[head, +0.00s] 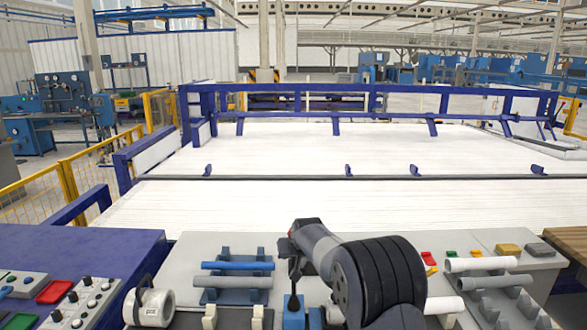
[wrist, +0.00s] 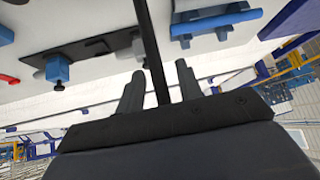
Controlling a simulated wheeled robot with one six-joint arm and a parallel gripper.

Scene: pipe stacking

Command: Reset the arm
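My gripper (wrist: 160,88) shows in the wrist view with its two grey fingers apart and no pipe between them. A thin black bar runs up between the fingers; I cannot tell what it belongs to. In the head view my arm reaches over the middle of the workbench (head: 200,246), and its links hide most of the gripper. A blue pipe (head: 238,266) and a grey-blue pipe (head: 232,282) lie on a blue rack left of the arm. The blue pipe (wrist: 216,20) also shows at the top of the wrist view, apart from the fingers.
A control panel (head: 85,303) with knobs is farther left. Behind the bench, a wide white bed (head: 330,200) with blue rails is clear.

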